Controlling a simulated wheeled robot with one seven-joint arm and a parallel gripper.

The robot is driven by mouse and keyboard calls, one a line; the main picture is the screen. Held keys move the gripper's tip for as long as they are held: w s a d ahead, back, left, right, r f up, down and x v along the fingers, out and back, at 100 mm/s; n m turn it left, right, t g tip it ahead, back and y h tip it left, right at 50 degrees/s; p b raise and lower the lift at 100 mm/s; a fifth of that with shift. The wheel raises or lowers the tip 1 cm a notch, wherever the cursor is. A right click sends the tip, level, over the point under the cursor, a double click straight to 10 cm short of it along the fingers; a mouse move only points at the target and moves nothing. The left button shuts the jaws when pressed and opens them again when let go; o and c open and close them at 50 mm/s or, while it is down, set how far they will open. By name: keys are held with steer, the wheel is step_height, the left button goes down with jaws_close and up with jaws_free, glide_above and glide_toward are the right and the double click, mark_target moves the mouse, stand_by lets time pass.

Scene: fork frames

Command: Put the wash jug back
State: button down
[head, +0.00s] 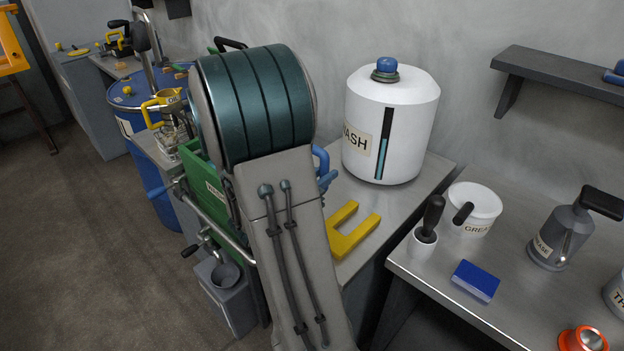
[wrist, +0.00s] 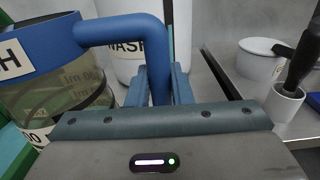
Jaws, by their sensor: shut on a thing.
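The wash jug (wrist: 50,100) has a clear body with a greenish tint, a blue rim, a blue handle and a partly cut-off label. It fills the left of the wrist view and looks upright. My gripper (wrist: 160,85) is shut on the jug's blue handle. In the head view my arm hides most of the jug; a bit of blue handle (head: 321,158) shows beside the arm. A white tank (head: 388,130) marked WASH stands on the bench beyond my gripper. A yellow U-shaped bracket (head: 350,236) lies empty on the bench, right of my arm.
A green box (head: 205,195) and a blue drum (head: 140,140) are left of my arm. The right bench holds a white grease tub (head: 476,208), a cup with a black-handled tool (head: 423,243), a blue block (head: 475,281) and a grey can (head: 562,236). A shelf (head: 570,78) juts from the wall.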

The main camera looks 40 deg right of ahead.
steer(key=shift+w+d+f, duration=0.35)
steer(key=shift+w+f, duration=0.6)
steer(key=shift+f, duration=0.3)
steer(key=shift+w+d+f, duration=0.3)
steer(key=shift+w+f, duration=0.65)
steer(key=shift+f, duration=0.35)
steer(key=shift+w+d+f, duration=0.35)
steer(key=shift+w+f, duration=0.6)
steer(key=shift+f, duration=0.4)
steer(key=shift+f, duration=0.15)
steer(key=c, duration=1.3)
jaws_free()
